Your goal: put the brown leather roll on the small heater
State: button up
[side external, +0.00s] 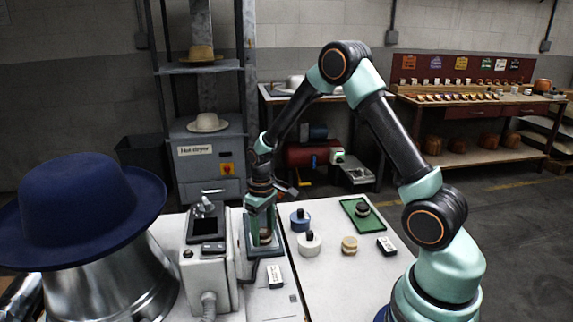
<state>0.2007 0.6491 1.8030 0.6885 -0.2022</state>
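My gripper (263,238) points down over the small heater (247,262), a low grey box with a framed top beside the white machine. A small brown roll (265,236) shows between my two fingers, low down at the heater's top. The fingers stand on either side of it and partly hide it. I cannot tell whether they press on the roll, or whether it rests on the plate.
A blue roll (300,221), a white roll (309,244) and a tan roll (350,246) stand on the white table (330,280). A dark roll (362,210) sits on a green mat (371,222). A white machine (207,270) and a navy hat (80,215) stand left.

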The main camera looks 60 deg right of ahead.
aim_at(263, 231)
notch_tip(263, 231, up, 12)
jog(key=s+a+r+t, duration=0.5)
jog(key=s+a+r, duration=0.3)
jog(key=s, duration=0.5)
jog(key=shift+a+r+t, duration=0.25)
jog(key=shift+r+t, duration=0.05)
jog(key=shift+r, duration=1)
jog(key=shift+s, duration=0.1)
